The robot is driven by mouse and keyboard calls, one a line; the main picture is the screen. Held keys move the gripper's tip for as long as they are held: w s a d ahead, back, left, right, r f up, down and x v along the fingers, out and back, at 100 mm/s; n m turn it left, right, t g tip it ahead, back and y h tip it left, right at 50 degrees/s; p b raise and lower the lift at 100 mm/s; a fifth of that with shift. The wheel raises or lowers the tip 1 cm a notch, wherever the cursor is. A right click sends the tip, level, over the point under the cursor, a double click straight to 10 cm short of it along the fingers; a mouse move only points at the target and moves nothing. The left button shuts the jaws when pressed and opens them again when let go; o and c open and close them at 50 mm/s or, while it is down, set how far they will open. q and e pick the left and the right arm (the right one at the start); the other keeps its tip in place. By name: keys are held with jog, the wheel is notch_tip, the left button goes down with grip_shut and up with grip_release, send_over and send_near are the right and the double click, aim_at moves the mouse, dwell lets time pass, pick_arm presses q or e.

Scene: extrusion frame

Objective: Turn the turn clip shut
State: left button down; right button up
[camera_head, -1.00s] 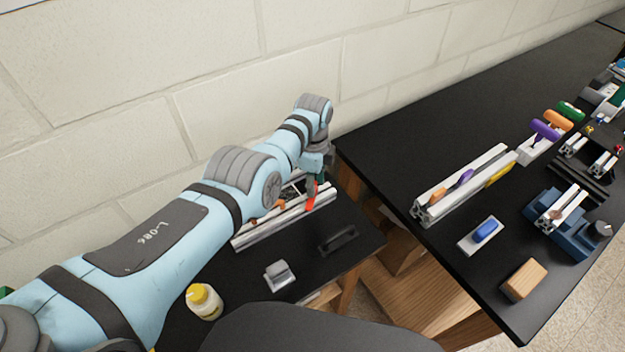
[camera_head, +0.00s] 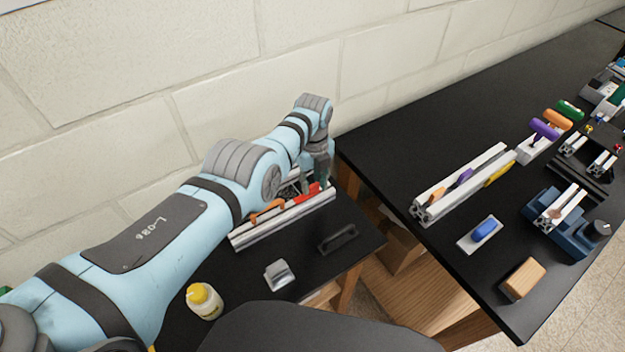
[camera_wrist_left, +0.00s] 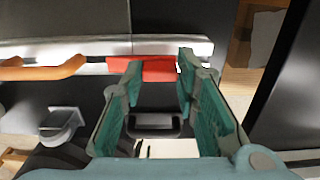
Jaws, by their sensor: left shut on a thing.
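The red turn clip (camera_head: 307,193) sits on the aluminium extrusion frame (camera_head: 283,223) on the small black table and now lies nearly along the rail. It also shows in the left wrist view (camera_wrist_left: 152,70) as a red bar on the rail. My left gripper (camera_head: 318,184) reaches down at the frame's right end. In the left wrist view its two green-padded fingers (camera_wrist_left: 160,60) stand apart at the clip, one on either side of its right part, holding it. The finger partly hides the clip in the head view. My right gripper is not in view.
An orange handle (camera_head: 268,210) is on the same rail to the left. A black handle (camera_head: 337,239), a grey block (camera_head: 279,274) and a yellow-capped bottle (camera_head: 204,301) stand in front. A block wall is behind; a larger black table (camera_head: 400,150) with several parts is to the right.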

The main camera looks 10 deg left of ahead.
aim_at(314, 185)
pick_arm(q)
jog(key=shift+s+d+f, duration=0.1)
jog(key=shift+s+f, duration=0.1)
dwell(0.3)
jog(key=c, duration=1.2)
grip_release()
jog(key=shift+c, duration=0.2)
jog(key=shift+w+r, duration=0.1)
jog(key=shift+r, duration=0.1)
jog(key=shift+w+r, duration=0.1)
jog(key=shift+r, duration=0.15)
notch_tip(314, 185, up, 11)
jog(key=shift+r, duration=0.15)
